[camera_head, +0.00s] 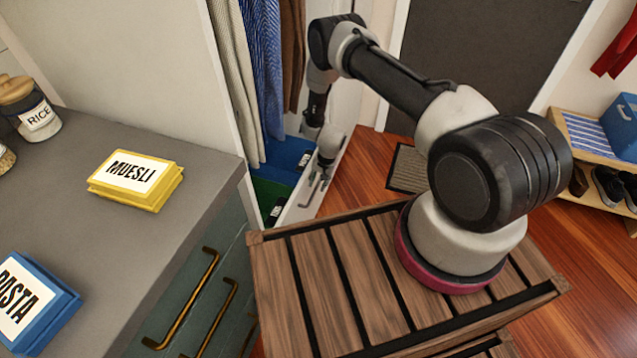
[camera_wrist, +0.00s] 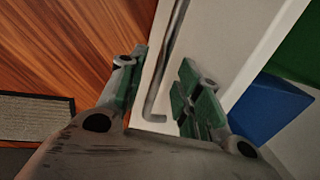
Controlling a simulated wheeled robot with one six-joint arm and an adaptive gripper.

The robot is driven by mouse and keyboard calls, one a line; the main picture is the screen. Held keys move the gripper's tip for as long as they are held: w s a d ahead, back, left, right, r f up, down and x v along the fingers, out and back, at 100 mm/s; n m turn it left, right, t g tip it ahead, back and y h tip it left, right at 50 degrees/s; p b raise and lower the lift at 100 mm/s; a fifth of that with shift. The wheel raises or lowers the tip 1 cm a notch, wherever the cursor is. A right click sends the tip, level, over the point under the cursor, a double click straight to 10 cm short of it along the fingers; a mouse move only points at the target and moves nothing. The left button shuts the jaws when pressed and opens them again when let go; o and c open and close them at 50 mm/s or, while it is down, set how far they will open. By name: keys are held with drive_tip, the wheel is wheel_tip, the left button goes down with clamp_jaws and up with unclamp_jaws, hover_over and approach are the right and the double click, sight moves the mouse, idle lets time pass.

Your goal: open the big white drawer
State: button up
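The big white drawer (camera_head: 298,208) is at the bottom of the wardrobe in the head view and stands pulled out, with its inside showing. Its white front also fills the middle of the wrist view (camera_wrist: 224,45). Its grey bar handle (camera_wrist: 166,70) runs between the fingers of my gripper (camera_wrist: 160,92), with gaps beside it. My gripper is open around the handle and does not pinch it. In the head view my gripper (camera_head: 319,176) is at the drawer's front, and part of the handle (camera_head: 312,191) shows below it.
Inside the drawer are a blue box (camera_head: 287,158) and a green one (camera_head: 268,193). Clothes (camera_head: 262,60) hang above it. Wooden floor (camera_head: 355,185) is free before the drawer, with a doormat (camera_head: 408,168) further right. A grey counter (camera_head: 205,165) stands at left.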

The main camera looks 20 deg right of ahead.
drive_tip(key=shift+w+a+f, duration=0.1)
drive_tip(key=shift+a+f, duration=0.05)
drive_tip(key=shift+f, duration=0.45)
drive_tip(key=shift+c, duration=0.4)
clamp_jaws()
